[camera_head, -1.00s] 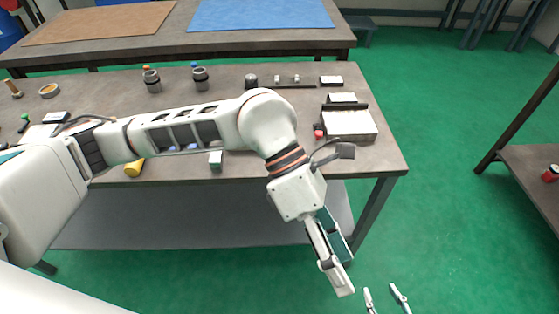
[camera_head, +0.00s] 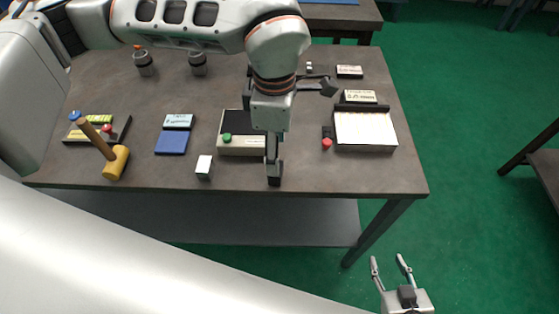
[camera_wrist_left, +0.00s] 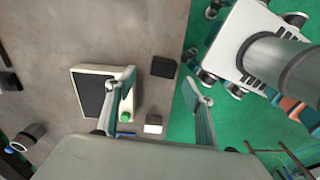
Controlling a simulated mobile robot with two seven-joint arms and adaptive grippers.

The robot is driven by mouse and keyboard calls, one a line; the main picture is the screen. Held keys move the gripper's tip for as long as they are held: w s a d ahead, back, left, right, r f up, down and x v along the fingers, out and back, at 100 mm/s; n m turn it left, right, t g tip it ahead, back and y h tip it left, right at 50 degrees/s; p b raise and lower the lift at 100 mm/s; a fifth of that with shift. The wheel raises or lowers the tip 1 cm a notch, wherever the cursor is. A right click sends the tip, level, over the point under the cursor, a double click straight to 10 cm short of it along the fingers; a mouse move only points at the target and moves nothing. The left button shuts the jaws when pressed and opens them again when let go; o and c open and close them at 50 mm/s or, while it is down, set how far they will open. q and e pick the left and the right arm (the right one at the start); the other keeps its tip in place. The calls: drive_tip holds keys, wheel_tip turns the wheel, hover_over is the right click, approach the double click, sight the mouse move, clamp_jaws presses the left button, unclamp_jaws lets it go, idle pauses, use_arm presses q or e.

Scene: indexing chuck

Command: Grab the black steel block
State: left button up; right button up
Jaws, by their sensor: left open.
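The black steel block (camera_head: 274,180) lies near the table's front edge in the head view, partly covered by my left gripper. In the left wrist view the black block (camera_wrist_left: 164,67) shows whole on the table, close to the edge. My left gripper (camera_head: 273,160) points down above it in the head view, its fingers nearly in line. In the left wrist view the left gripper (camera_wrist_left: 164,88) is open and empty. The block appears ahead, between the lines of its fingers. My right gripper (camera_head: 389,260) is open and empty, low in front of the table.
A cream device with a green button (camera_head: 243,143) stands just behind the block, partly under my left gripper. A pale cube (camera_head: 204,168) sits left of the block. Blue box (camera_head: 171,142), mallet (camera_head: 116,162) and a white-topped device (camera_head: 365,131) are also on the table (camera_head: 330,180).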

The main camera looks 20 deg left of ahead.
use_arm(q)
drive_tip(key=f, duration=0.2)
drive_tip(key=shift+s+f, duration=0.4)
wheel_tip(320, 180, down, 3)
drive_tip(key=shift+f, duration=0.55)
drive_tip(key=c, duration=1.3)
drive_tip(key=shift+w, duration=0.1)
clamp_jaws()
use_arm(e)
drive_tip(key=shift+s+f, duration=0.25)
drive_tip(key=shift+s, duration=0.15)
